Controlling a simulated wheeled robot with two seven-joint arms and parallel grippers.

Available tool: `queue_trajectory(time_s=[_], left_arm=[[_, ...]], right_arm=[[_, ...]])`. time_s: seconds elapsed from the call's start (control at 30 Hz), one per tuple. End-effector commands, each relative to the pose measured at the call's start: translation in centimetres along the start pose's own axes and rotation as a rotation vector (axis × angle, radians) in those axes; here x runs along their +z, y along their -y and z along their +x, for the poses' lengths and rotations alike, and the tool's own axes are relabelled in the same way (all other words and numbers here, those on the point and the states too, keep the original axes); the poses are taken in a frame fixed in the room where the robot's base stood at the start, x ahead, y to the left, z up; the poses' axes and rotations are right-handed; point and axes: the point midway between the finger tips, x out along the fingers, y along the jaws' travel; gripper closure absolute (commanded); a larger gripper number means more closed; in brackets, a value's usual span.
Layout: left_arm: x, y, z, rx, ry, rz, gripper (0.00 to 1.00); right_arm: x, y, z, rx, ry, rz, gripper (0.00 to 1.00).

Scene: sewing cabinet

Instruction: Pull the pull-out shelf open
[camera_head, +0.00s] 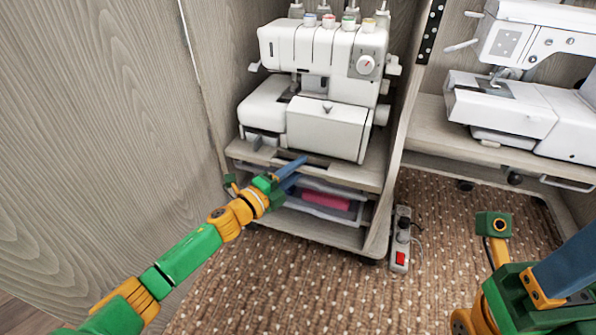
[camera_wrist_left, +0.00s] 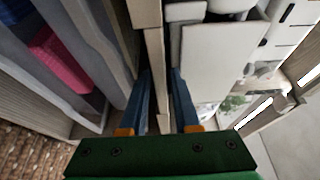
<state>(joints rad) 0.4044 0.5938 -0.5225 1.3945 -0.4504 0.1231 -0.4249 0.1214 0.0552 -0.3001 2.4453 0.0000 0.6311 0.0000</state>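The pull-out shelf (camera_head: 262,155) is a thin wooden board under the white overlock machine (camera_head: 325,90), above a bin compartment. My left gripper (camera_head: 291,168) is at the front edge of this board. In the left wrist view the shelf board (camera_wrist_left: 154,45) runs between the two blue fingers of my left gripper (camera_wrist_left: 162,100), one on each side, with narrow gaps beside it. The fingers stand apart and look open around the edge; firm contact does not show. My right arm shows at the lower right in the head view, but its fingertips cannot be made out.
Below the shelf is a clear bin with a pink item (camera_head: 326,199). A power strip (camera_head: 401,240) stands on the carpet (camera_head: 300,285) right of the cabinet. A wooden panel (camera_head: 100,120) rises at left. A sewing machine (camera_head: 525,100) stands at right. The carpet in front is free.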

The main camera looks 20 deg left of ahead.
Motion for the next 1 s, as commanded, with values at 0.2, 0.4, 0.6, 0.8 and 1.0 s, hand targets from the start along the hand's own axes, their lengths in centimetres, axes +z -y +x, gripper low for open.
queue_trajectory(time_s=[0.2,0.4,0.6,0.8,1.0], left_arm=[[0.0,0.06,0.35,0.0,0.0,0.0,0.7],[0.0,0.05,0.33,0.0,0.0,0.0,1.0],[0.01,0.05,0.32,0.0,0.0,0.0,1.0],[0.01,0.04,0.31,0.0,0.0,0.0,1.0],[0.02,0.04,0.31,0.0,0.0,0.0,1.0]], right_arm=[[-0.05,0.03,0.12,-0.002,-0.005,-0.001,0.5],[-0.05,0.03,0.12,-0.002,-0.005,-0.001,0.5],[-0.05,0.04,0.12,-0.003,-0.005,0.0,0.5],[-0.05,0.04,0.12,-0.002,-0.005,0.0,0.5],[-0.06,0.04,0.11,-0.002,-0.006,0.0,0.5]])
